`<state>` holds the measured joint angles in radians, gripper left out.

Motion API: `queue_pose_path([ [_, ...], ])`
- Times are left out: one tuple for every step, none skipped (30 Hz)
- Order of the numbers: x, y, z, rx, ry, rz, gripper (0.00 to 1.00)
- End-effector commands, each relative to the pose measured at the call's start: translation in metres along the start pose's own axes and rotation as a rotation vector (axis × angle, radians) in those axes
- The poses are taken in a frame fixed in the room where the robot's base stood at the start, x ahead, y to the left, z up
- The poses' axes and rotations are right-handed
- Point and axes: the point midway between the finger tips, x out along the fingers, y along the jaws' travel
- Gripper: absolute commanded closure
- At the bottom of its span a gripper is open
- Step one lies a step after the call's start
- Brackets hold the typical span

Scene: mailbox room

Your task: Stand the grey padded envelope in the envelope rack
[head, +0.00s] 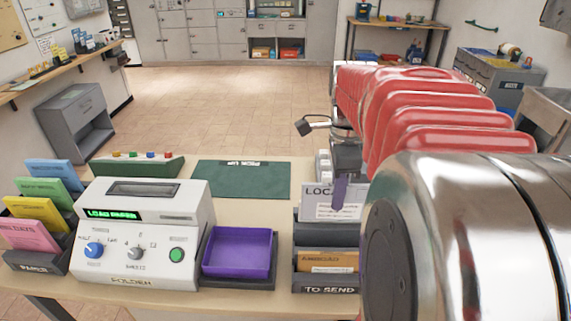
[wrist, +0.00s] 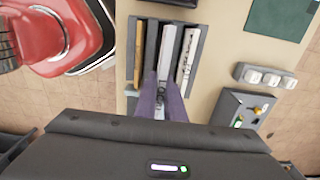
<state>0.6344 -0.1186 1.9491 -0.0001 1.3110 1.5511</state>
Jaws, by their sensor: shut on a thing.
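The grey padded envelope (head: 315,205) stands upright at the rack in the head view, light grey with "LOCA" lettering visible and a white label. My gripper (wrist: 162,88) has two purple fingers shut on it; one finger (head: 340,193) shows against its near face. In the wrist view the envelope's pale edge (wrist: 168,45) runs between the rack's walls. The dark envelope rack (head: 325,290), marked "TO SEND", holds a brown envelope (head: 328,262) in the front and a white one (wrist: 187,55) on the other side of the grey one. The grey envelope's lower edge is hidden.
A purple tray (head: 238,250) and the folder machine (head: 140,235) stand left of the rack. A green mat (head: 242,178) lies behind them. A paper stand (head: 45,235) is at far left. My red arm covers the right side.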

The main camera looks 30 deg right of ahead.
Motion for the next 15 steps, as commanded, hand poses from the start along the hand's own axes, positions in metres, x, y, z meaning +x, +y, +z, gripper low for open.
queue_pose_path([
  [0.000,0.000,0.001,-0.003,0.000,0.000,1.00],
  [0.000,0.000,0.002,-0.005,0.000,0.000,1.00],
  [0.000,0.000,0.002,-0.006,0.000,0.000,1.00],
  [0.000,0.000,0.003,-0.008,0.000,0.000,1.00],
  [0.000,0.000,0.003,-0.009,0.000,0.000,1.00],
  [0.001,0.000,0.004,-0.010,0.000,0.000,1.00],
  [0.002,0.000,0.004,-0.011,0.000,0.001,1.00],
  [0.003,0.000,0.004,-0.011,0.000,0.001,1.00],
  [0.004,0.000,0.004,-0.012,0.000,0.001,1.00],
  [0.006,0.000,0.004,-0.013,0.000,0.002,1.00],
  [0.008,0.000,0.004,-0.013,0.000,0.002,1.00],
  [0.011,0.000,0.005,-0.013,0.000,0.002,1.00],
  [0.013,0.000,0.005,-0.014,0.000,0.001,1.00],
  [0.015,0.000,0.005,-0.014,0.000,0.001,1.00],
  [0.018,0.000,0.005,-0.014,0.000,0.002,1.00],
])
